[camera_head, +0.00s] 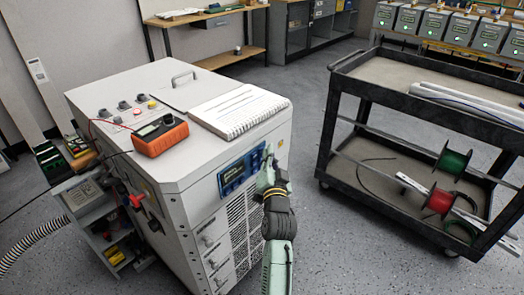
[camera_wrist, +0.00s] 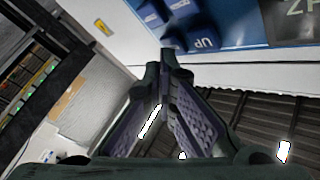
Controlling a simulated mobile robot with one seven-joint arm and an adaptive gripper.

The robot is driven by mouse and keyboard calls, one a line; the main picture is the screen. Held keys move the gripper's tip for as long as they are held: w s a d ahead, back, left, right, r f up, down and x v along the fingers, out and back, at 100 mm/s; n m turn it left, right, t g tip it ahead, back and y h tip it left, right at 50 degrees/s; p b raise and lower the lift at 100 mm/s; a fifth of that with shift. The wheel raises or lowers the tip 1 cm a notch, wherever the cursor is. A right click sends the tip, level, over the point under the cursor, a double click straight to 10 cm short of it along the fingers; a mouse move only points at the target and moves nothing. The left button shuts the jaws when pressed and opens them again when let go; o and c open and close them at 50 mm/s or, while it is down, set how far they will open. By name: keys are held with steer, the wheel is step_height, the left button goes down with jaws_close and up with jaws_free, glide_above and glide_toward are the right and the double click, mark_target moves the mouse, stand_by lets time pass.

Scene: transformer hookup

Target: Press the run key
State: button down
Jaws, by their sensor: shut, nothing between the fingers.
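The blue key panel (camera_head: 235,172) is on the front face of the white cabinet (camera_head: 175,190). In the head view, my gripper (camera_head: 268,152) is at the panel's right end and hides part of it. In the wrist view, my shut, empty fingers (camera_wrist: 168,58) point at the lower edge of the panel (camera_wrist: 225,22). A key marked UP (camera_wrist: 203,42) is just right of the fingertips. Other blue keys (camera_wrist: 150,14) lie above, with labels I cannot read. The fingertips partly hide a small blue key edge. I cannot tell which key is the run key, or whether the fingertips touch anything.
An orange meter (camera_head: 160,137) and a spiral notebook (camera_head: 240,110) lie on the cabinet top. Dark vent slats (camera_wrist: 265,125) are below the panel. A black cart (camera_head: 345,110) with wire spools stands to the right, with open floor between.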

steer(key=shift+w+a, duration=0.15)
steer(key=shift+a, duration=0.1)
stand_by(0.5)
steer(key=shift+s+d+b, duration=0.4)
steer(key=shift+s+d, duration=0.05)
steer(key=shift+d, duration=0.25)
steer(key=s+d+b, duration=0.1)
steer(key=d, duration=0.1)
steer(key=s+d+b, duration=0.2)
stand_by(0.3)
stand_by(2.8)
